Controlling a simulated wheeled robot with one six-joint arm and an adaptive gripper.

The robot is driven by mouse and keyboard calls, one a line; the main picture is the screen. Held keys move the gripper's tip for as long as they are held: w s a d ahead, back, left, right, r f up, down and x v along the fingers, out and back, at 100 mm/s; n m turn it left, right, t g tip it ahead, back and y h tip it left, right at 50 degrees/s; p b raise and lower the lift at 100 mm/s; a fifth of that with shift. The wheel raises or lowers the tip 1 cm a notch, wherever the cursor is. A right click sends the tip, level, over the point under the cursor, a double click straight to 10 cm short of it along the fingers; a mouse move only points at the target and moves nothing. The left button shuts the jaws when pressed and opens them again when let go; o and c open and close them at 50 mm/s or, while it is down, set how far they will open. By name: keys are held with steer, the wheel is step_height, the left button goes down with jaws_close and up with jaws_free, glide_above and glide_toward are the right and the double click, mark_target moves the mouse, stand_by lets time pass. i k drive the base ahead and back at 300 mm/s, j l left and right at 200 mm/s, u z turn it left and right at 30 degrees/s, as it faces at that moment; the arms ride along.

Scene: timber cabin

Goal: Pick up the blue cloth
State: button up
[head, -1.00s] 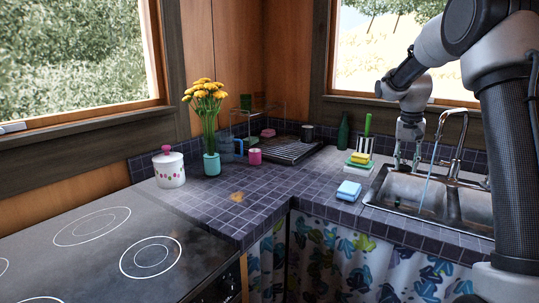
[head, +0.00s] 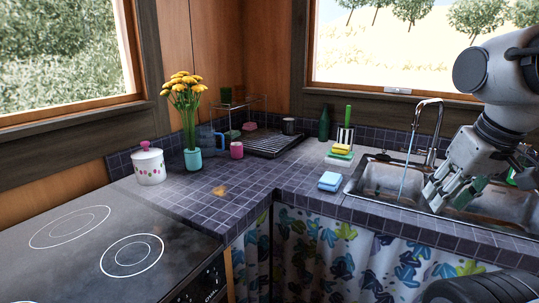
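A light blue block-like item (head: 330,181), which looks like the folded blue cloth or a sponge, lies on the tiled counter left of the sink. Nothing touches it from above. My gripper (head: 437,196) is over the sink basin, to the right of the blue item and apart from it. Its fingers are spread and point down and to the left, with nothing seen between them.
Yellow and green sponges (head: 341,151) are stacked behind the blue item, near a green-handled brush (head: 347,125). The sink (head: 385,180) has a tall faucet (head: 436,120) with running water. A flower vase (head: 193,159) and a lidded pot (head: 148,165) stand left.

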mark_target(330, 181)
steer(key=i+j+z, duration=0.2)
steer(key=i, duration=0.2)
steer(key=i+j+z, duration=0.2)
steer(key=i, duration=0.2)
